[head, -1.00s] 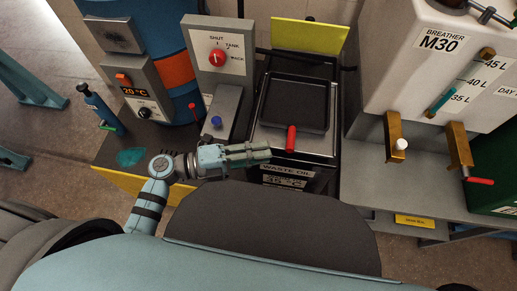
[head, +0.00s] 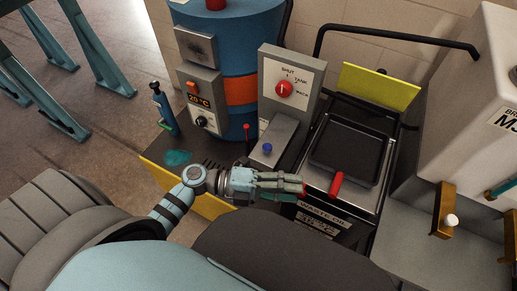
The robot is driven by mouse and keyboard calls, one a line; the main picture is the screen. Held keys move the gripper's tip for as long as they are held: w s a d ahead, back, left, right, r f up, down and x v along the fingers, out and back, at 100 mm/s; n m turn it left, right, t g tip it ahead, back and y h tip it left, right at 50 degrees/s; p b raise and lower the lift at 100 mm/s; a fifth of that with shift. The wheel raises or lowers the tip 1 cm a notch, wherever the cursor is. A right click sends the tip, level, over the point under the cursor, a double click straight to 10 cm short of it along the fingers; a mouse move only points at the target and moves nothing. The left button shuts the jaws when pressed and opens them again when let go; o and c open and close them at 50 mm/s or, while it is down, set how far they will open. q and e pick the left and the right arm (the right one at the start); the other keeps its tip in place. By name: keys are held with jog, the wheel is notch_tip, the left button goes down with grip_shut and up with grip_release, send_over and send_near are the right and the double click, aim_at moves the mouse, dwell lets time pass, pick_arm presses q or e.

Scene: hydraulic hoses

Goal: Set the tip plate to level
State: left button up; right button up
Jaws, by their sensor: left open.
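The dark square pan with a raised rim, which I take to be the tip plate (head: 348,150), sits on top of the waste oil bin (head: 318,218). Its red handle (head: 336,185) sticks out at its front edge toward me. The pan looks roughly flat; I cannot tell a small tilt. My left gripper (head: 300,187) is open, just left of the red handle and pointing right at it. It appears apart from the handle and holds nothing. My right gripper is out of view.
A yellow panel (head: 380,88) stands behind the pan. Left of it are a grey box with a red selector knob (head: 284,89), a blue knob (head: 267,148) and a blue cylinder unit (head: 240,50). A white tank (head: 468,100) with brass taps stands right. A blue bottle (head: 163,110) stands left.

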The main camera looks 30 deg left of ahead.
pick_arm(q)
jog(key=v, duration=0.9)
jog(key=shift+a, duration=0.25)
jog(key=shift+r, duration=0.1)
